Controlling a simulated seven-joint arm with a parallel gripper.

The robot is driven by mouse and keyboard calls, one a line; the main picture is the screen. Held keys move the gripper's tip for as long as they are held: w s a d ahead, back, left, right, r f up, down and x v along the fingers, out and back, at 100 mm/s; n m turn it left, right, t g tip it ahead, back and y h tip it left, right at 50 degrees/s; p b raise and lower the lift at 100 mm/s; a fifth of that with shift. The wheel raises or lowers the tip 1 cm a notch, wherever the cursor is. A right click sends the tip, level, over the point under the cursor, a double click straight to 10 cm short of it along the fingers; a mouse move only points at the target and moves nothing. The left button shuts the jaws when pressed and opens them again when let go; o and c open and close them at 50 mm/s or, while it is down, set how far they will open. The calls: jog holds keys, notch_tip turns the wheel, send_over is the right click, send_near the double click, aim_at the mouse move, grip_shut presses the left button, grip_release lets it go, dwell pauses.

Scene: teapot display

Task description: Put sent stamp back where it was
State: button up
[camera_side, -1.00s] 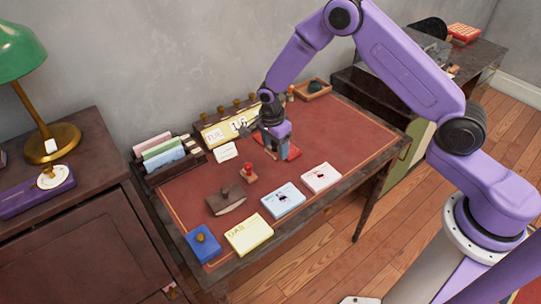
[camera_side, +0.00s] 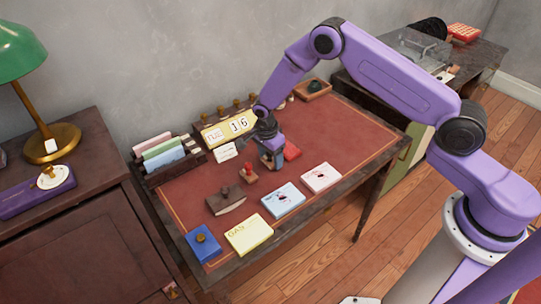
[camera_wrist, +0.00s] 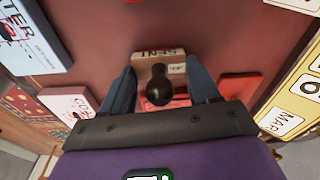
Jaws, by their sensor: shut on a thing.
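My gripper (camera_side: 268,152) is above the middle of the red-brown desk, left of a red pad (camera_side: 291,152). In the wrist view its two blue fingers (camera_wrist: 162,88) are shut on the sent stamp (camera_wrist: 150,59). The stamp has a wooden block lettered SENT and a dark round knob, which points toward the wrist camera. In the side view the fingers mostly hide the stamp, and I cannot tell its height above the desk. A row of knobbed stamps (camera_side: 237,103) stands behind the calendar (camera_side: 229,129).
A letter rack (camera_side: 166,157) is at left.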

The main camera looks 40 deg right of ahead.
jog(key=o, duration=0.9)
jog(key=shift+c, duration=0.2)
